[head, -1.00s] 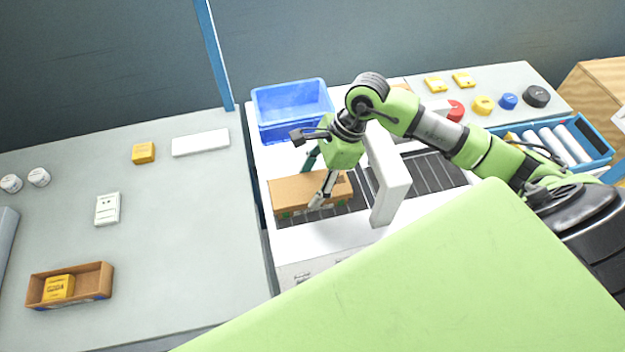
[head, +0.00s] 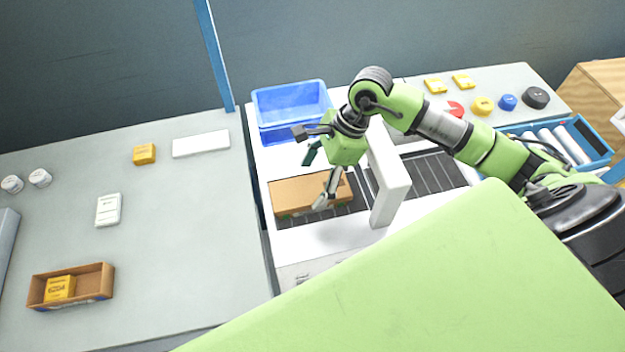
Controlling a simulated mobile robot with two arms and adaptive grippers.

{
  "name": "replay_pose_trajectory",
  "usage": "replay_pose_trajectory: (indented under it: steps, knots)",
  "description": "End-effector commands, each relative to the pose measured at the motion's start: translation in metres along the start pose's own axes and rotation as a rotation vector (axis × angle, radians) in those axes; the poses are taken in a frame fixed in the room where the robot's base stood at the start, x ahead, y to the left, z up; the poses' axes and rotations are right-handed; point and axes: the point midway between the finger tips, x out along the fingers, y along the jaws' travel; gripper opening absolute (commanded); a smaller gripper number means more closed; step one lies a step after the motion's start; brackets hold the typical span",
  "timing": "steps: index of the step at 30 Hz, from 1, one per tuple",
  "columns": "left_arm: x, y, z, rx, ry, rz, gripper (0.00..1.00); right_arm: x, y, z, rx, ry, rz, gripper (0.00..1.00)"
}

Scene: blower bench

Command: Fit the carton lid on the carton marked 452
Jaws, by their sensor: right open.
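A brown carton (head: 290,195) sits on the dark roller strip of the white machine, with a flat brown top that looks like the carton lid on it. I cannot read a 452 mark, and I cannot tell how fully the lid is seated. My right gripper (head: 317,180) is open over the carton's right part, one finger towards the back and one at the front right. Nothing shows held between the fingers; whether they touch the lid is unclear. My left gripper is not in view.
A white upright frame (head: 391,180) stands over the rollers right of the carton. A blue bin (head: 290,108) is behind. On the left grey table, an open brown box (head: 92,283) holds a yellow box marked 6204 (head: 60,288).

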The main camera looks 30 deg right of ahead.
Motion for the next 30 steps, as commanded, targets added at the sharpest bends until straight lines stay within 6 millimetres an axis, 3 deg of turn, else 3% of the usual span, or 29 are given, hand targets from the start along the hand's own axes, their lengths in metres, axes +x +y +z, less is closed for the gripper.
replay_pose_trajectory:
  steps: [6, 13, 19, 30]
  knots:
    - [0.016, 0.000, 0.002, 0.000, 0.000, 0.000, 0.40, -0.051, -0.002, -0.003, -0.003, 0.004, -0.011, 0.73]
    - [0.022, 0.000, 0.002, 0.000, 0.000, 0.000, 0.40, -0.092, -0.002, -0.002, -0.001, 0.002, -0.009, 0.73]
    - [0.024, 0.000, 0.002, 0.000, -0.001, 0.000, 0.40, -0.106, -0.001, -0.001, -0.001, 0.001, -0.004, 0.73]
    - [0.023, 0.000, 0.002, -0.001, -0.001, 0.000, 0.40, -0.107, -0.001, -0.001, -0.001, 0.001, -0.004, 0.73]
